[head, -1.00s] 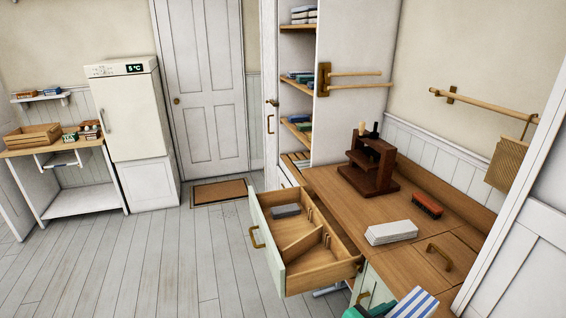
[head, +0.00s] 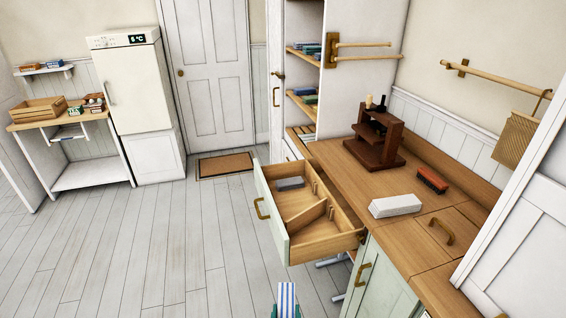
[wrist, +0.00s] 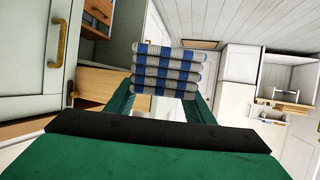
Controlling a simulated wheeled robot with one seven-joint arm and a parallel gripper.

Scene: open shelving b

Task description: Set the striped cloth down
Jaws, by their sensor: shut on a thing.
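The striped cloth (head: 287,293), blue and white, shows at the bottom edge of the head view. In the wrist view the cloth (wrist: 167,72) is folded into several stacked layers and sits between the two green fingers. My gripper (head: 287,309) is shut on the cloth and holds it in the air, in front of the cabinet. Most of the gripper is below the head view. In the wrist view its fingers (wrist: 165,97) reach forward on both sides of the cloth.
An open drawer (head: 285,215) with dividers and a grey item juts out. The wooden counter (head: 345,180) holds a dark wooden stand (head: 376,145), a white block (head: 395,206) and a red-brown brush (head: 432,180). A rail (head: 495,80) is on the wall. The floor at left is clear.

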